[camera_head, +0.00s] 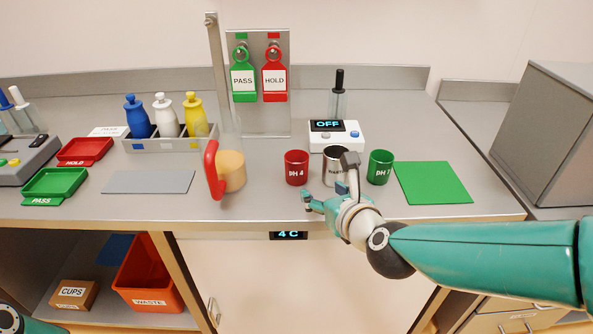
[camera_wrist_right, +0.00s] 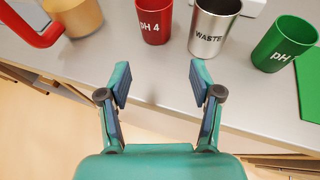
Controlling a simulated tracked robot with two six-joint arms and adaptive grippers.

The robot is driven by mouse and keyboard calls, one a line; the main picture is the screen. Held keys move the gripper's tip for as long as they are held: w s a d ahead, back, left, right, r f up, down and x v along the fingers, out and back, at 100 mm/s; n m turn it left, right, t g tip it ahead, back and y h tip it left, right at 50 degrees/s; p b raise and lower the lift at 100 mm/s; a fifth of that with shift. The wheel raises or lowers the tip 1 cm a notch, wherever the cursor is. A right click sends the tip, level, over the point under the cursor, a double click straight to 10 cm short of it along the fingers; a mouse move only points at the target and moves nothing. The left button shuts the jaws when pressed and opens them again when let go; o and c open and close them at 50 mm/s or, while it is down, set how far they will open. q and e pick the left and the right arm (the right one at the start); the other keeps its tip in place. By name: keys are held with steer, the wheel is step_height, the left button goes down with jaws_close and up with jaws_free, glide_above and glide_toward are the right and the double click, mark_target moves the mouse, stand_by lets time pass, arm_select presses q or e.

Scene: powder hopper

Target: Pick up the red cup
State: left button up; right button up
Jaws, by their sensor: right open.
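The red cup (camera_head: 296,168), labelled pH 4, stands upright on the grey counter, left of the metal waste cup. It also shows in the right wrist view (camera_wrist_right: 154,20), beyond the fingers. My right gripper (camera_head: 328,190) is open and empty at the counter's front edge, in front of the cups and apart from the red cup. Its two fingers (camera_wrist_right: 160,85) show spread in the right wrist view, with bare counter between them. My left gripper is not in view; only a bit of that arm shows at the lower left corner.
The metal waste cup (camera_head: 335,173) and green cup (camera_head: 381,168) stand to the right of the red cup. A tan container with a red handle (camera_head: 230,171) stands to its left. A white box with an OFF display (camera_head: 337,139) is behind. A green mat (camera_head: 432,183) lies right.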

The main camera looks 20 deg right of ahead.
mark_target(301, 171)
steer(key=x, duration=0.9)
steer(key=shift+a+p, duration=0.15)
steer(key=shift+p, duration=0.15)
steer(key=p+x, duration=0.1)
steer(key=x, duration=0.1)
steer(key=r+p+x, duration=0.1)
steer(key=x, duration=0.2)
steer(key=shift+w, duration=0.2)
steer(key=shift+w+a+f, duration=0.1)
steer(key=shift+w, duration=0.15)
steer(key=shift+c, duration=0.2)
steer(key=c, duration=0.8)
steer(key=shift+r, duration=0.25)
